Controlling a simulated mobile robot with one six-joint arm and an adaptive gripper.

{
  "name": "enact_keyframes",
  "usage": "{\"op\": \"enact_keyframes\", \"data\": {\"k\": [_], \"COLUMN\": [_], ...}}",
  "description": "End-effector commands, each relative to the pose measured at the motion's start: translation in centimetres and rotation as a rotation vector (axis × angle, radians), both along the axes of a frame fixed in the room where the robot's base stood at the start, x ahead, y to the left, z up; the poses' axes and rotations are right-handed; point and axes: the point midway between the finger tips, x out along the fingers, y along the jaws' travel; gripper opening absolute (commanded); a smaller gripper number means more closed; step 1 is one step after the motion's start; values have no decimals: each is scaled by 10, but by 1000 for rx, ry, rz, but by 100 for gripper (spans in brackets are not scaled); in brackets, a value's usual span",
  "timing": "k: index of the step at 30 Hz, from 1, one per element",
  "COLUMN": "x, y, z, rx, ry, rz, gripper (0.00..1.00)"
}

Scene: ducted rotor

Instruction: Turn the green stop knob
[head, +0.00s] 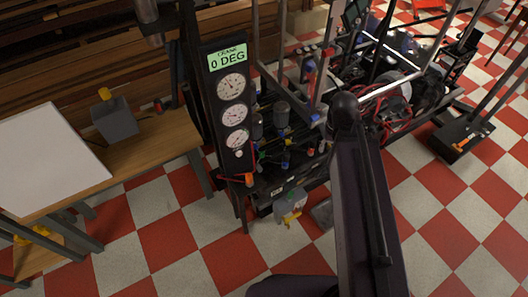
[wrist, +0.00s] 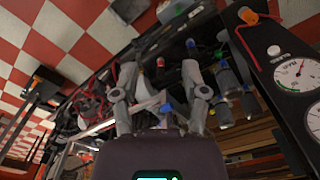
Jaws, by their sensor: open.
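My gripper (wrist: 159,70) shows in the wrist view with its two grey fingers spread apart and nothing between them. Beyond the fingers is the rig's frame with several coloured knobs and fittings. A small green part (wrist: 218,54) shows just right of the right finger, apart from it; I cannot tell surely that it is the stop knob. A blue cap (wrist: 190,43) and a red cap (wrist: 160,62) lie near the fingertips in the picture. In the head view my arm hides part of the rig, and I cannot make out the gripper or the green knob clearly.
A tall black gauge panel (head: 233,110) with a "0 DEG" display stands left of the rig (head: 285,150); its gauges also show at right in the wrist view. A wooden bench (head: 160,138) with a grey box (head: 115,120) is at left. Checkered floor is clear in front.

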Motion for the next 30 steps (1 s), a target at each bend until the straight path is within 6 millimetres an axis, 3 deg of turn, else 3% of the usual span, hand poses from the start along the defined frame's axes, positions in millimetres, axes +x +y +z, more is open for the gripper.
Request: {"op": "enact_keyframes", "data": {"k": [3,6,14,23,30], "x": [0,0,16,69,118], "y": [0,0,10,41,76], "z": [0,-1,-17,-68,-116], "rx": [0,0,0,0,0], "ry": [0,0,0,0,0], "rz": [0,2,81,370,671], "gripper": [57,76,76,76,76]}}
